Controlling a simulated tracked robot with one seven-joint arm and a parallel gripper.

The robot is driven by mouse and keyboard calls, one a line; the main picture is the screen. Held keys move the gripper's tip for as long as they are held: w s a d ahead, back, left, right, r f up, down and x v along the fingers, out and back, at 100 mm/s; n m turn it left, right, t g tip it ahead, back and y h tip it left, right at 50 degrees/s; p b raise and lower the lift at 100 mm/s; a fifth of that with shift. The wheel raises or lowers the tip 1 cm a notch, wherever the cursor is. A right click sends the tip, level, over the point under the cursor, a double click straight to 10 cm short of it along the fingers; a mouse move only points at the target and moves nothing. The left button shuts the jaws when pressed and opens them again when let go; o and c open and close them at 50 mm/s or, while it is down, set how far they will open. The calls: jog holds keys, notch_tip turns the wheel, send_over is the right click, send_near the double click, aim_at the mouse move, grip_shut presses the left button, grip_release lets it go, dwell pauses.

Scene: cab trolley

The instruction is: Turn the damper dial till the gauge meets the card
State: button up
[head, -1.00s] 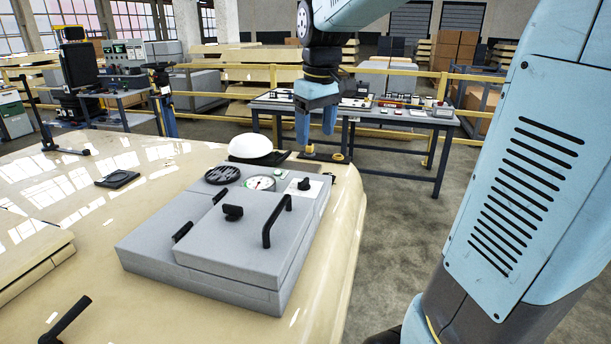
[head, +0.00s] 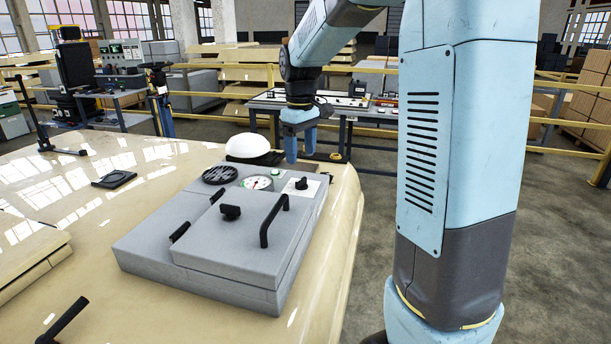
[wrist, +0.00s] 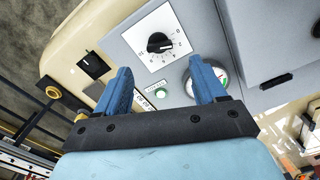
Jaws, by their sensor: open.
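The damper dial is a black knob (head: 301,184) on a white square plate at the far right corner of the grey console. In the wrist view the dial (wrist: 159,43) shows numbers around it. My gripper (head: 299,150) is open and empty, above and beyond the dial. In the wrist view its fingertips (wrist: 161,68) are spread, with the dial ahead of the gap, apart from them. The round gauge (head: 257,183) is left of the dial; my right finger partly hides it in the wrist view. A small white card (wrist: 155,88) sits near a green lamp; its text is unreadable.
A grey box lid with a black handle (head: 268,222) rises in front of the dial and gauge. A round black vent (head: 220,174) and a white dome (head: 252,146) stand to the left. A black switch (wrist: 93,65) is beside the dial plate in the wrist view.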

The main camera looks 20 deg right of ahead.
aim_at(301, 179)
notch_tip(301, 179, down, 8)
dwell(0.4)
